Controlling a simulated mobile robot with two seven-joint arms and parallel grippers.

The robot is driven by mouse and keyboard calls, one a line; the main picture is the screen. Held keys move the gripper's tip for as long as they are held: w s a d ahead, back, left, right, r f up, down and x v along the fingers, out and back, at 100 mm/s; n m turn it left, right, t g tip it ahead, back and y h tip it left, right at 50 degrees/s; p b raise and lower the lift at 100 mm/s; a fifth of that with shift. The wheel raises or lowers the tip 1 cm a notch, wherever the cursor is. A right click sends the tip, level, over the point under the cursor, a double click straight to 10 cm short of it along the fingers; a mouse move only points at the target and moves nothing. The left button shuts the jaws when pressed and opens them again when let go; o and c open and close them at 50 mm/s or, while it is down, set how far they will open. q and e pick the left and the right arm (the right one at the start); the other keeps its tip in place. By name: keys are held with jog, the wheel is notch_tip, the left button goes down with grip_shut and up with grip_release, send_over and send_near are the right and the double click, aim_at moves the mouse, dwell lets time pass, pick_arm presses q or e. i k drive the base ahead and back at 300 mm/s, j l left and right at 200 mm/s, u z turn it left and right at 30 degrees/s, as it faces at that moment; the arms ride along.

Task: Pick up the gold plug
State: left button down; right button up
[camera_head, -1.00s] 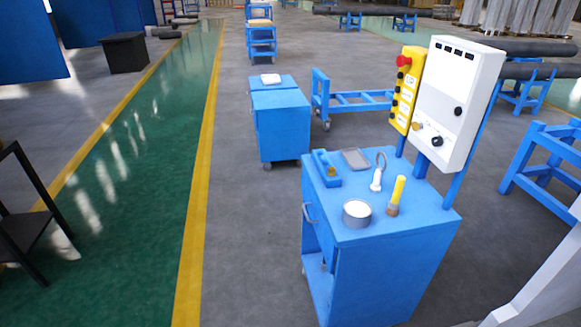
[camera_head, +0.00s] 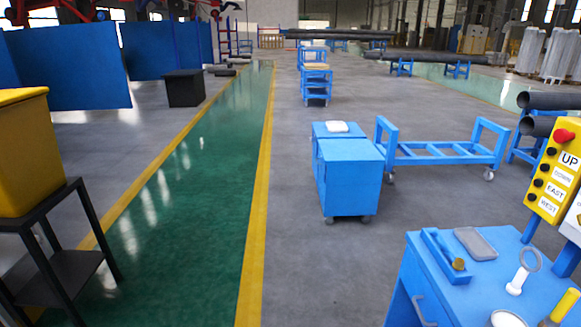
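A small gold piece (camera_head: 458,264), which looks like the gold plug, sits at the near end of a blue holder (camera_head: 436,250). The holder rests on the top of a blue cart (camera_head: 415,268) at the lower right. Its exact shape is too small to tell. Neither of my grippers is in view.
On the cart are a grey tray (camera_head: 475,243), a white tool with a ring (camera_head: 517,281), a yellow-handled brush (camera_head: 565,305) and a cut-off round tin (camera_head: 506,319). A yellow button panel (camera_head: 552,180) stands behind. Another blue cabinet (camera_head: 348,180) stands farther back. The grey floor between is clear.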

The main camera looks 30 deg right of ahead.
aim_at(459, 263)
jog(key=i+z, duration=0.3)
jog(key=i, duration=0.3)
jog(key=i+j+z, duration=0.25)
jog(key=i, duration=0.35)
jog(key=i+z, duration=0.45)
jog(key=i+j+z, duration=0.15)
jog(key=i+z, duration=0.55)
jog(key=z, duration=0.2)
jog(key=i+j+z, duration=0.15)
jog(key=z, duration=0.25)
jog(key=i+j+z, duration=0.25)
jog(key=z, duration=0.15)
jog(key=i+z, duration=0.1)
jog(key=z, duration=0.35)
jog(key=i+j+z, duration=0.1)
jog(key=z, duration=0.35)
jog(key=i+j+z, duration=0.1)
jog(key=z, duration=0.35)
jog(key=i+j+z, duration=0.15)
jog(key=z, duration=0.2)
jog(key=i+j+z, duration=0.1)
jog(key=j+z, duration=0.45)
jog(key=z, duration=0.2)
jog(key=i, duration=0.05)
